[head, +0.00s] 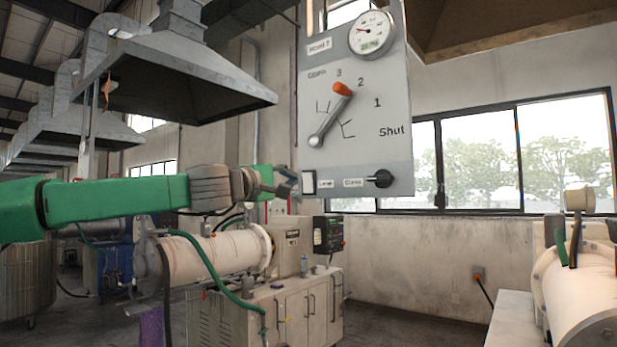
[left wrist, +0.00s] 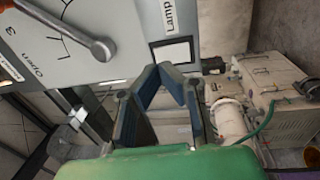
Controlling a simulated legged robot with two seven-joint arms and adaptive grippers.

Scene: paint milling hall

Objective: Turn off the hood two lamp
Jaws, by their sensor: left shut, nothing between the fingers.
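The grey hood control panel (head: 355,150) hangs in front of me, its hood label too blurred to read surely. At its lower left is a white square lamp switch (head: 309,183) in a dark frame, beside a label reading Lamp. In the left wrist view the white switch (left wrist: 172,52) lies just beyond my fingertips. My left gripper (head: 291,186) is shut and empty, just left of the switch. In the left wrist view its fingers (left wrist: 161,69) converge at the tips. I cannot tell whether they touch the switch. My right gripper is not in view.
The panel also carries a gauge (head: 372,32), an orange-tipped lever (head: 330,113) on a numbered scale, and a black knob (head: 382,179) at lower right. A mill (head: 215,252) and a cabinet (head: 295,310) stand below. Another machine (head: 585,285) is at right.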

